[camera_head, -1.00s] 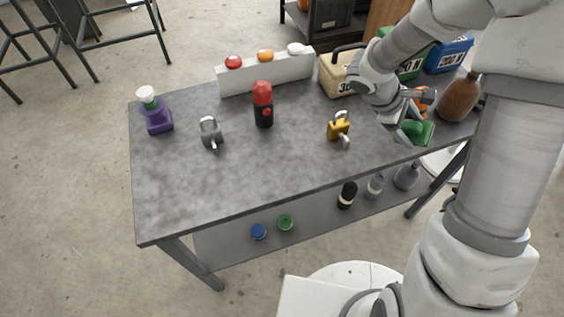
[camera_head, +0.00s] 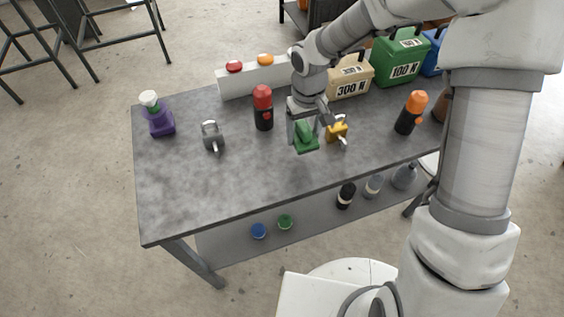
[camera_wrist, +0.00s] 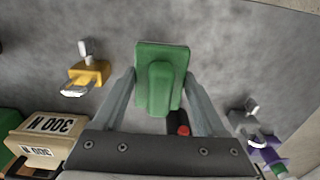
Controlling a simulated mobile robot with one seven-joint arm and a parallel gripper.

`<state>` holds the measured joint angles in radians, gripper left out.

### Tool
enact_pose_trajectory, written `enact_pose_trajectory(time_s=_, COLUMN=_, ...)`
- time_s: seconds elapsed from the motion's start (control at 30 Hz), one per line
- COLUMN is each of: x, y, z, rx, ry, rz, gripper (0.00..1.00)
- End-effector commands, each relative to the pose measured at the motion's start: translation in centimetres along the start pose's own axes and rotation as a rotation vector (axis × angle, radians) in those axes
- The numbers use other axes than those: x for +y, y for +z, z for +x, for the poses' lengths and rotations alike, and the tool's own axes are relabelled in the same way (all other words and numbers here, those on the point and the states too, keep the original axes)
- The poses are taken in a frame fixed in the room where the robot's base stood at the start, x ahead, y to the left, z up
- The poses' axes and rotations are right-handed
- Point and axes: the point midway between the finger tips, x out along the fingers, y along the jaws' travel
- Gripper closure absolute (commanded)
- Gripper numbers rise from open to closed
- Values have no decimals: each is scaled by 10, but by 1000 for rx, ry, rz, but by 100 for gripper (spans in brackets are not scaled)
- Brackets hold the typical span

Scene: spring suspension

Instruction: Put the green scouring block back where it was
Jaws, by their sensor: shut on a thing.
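The green scouring block (camera_head: 306,143) is held between the fingers of my gripper (camera_head: 304,128), over the middle of the table. In the wrist view the block (camera_wrist: 161,62) shows a raised grip ridge, and my gripper's fingers (camera_wrist: 160,100) reach along both sides of it. I cannot tell exactly how high it is above the table (camera_head: 210,185). A yellow padlock-like piece (camera_head: 337,129) is just right of the block and shows at the left in the wrist view (camera_wrist: 88,74).
A black bottle with red top (camera_head: 263,108), a grey padlock-like piece (camera_head: 212,136) and a purple bottle (camera_head: 159,118) stand to the left. An orange-topped bottle (camera_head: 410,112) stands right. Boxes marked 300 N (camera_head: 350,78) and 100 N (camera_head: 400,60) stand behind. The front middle is clear.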

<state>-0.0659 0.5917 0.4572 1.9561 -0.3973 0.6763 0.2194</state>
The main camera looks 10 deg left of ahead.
Motion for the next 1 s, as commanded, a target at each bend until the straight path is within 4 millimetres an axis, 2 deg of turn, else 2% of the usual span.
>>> enact_pose_trajectory(time_s=0.1, x=-28, y=7, z=18, rx=-4, ry=1, rz=-7, gripper=100)
enact_pose_trajectory(time_s=0.2, x=-46, y=12, z=29, rx=-3, ry=1, rz=-6, gripper=100)
enact_pose_trajectory(time_s=0.33, x=-59, y=15, z=37, rx=-2, ry=2, rz=-4, gripper=100)
enact_pose_trajectory(time_s=0.47, x=-63, y=16, z=42, rx=-1, ry=1, rz=0, gripper=100)
enact_pose_trajectory(time_s=0.73, x=-63, y=16, z=77, rx=-3, ry=0, rz=-1, gripper=100)
enact_pose_trajectory(time_s=1.0, x=-62, y=16, z=80, rx=0, ry=1, rz=-1, gripper=100)
